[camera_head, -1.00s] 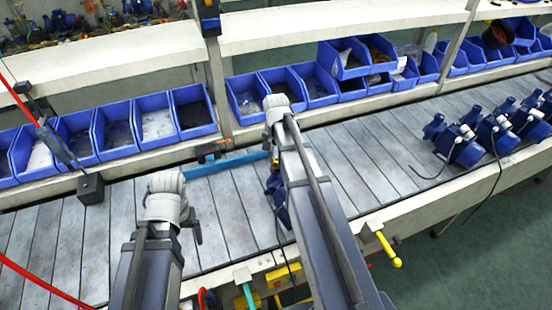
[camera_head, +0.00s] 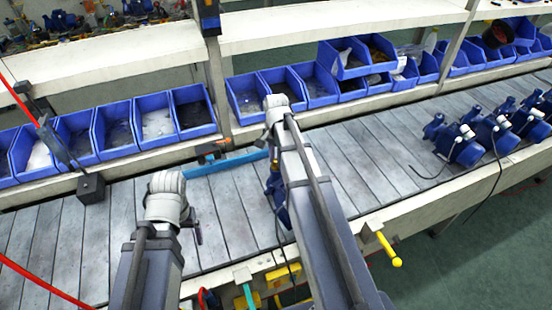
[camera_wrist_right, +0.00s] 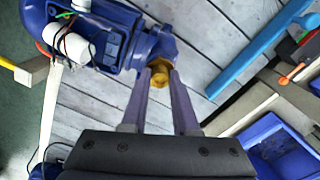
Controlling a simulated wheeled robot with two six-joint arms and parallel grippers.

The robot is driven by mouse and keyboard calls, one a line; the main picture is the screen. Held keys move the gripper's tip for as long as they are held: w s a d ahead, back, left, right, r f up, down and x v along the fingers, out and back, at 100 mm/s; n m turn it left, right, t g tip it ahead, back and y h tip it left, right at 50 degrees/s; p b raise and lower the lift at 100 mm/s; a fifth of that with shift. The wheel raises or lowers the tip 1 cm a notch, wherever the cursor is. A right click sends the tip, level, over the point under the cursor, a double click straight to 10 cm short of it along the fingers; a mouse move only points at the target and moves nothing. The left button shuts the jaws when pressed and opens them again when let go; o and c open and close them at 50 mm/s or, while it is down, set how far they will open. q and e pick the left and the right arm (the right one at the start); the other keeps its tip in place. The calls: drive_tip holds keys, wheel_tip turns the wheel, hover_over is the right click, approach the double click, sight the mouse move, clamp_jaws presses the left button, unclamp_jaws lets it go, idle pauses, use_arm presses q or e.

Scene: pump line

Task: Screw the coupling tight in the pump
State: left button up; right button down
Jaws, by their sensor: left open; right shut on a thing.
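The pump (camera_wrist_right: 110,36) is a blue motor unit with white parts and wires; in the right wrist view its blue end piece lies just beyond my fingers. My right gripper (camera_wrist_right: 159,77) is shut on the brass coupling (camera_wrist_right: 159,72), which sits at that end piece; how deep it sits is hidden. In the head view my right arm covers the gripper and most of the pump (camera_head: 279,198). My left gripper (camera_head: 197,234) is open and empty above the conveyor, left of the pump; its fingers are small and partly hidden by the wrist.
A bright blue bar (camera_head: 226,162) lies along the conveyor's far edge. Blue bins (camera_head: 118,130) line the back. Several other pumps (camera_head: 465,148) stand at the right. The slats (camera_head: 385,150) between are clear.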

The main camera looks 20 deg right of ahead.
drive_tip(key=shift+m, duration=1.7)
drive_tip(key=shift+m, duration=1.8)
drive_tip(key=shift+m, duration=1.7)
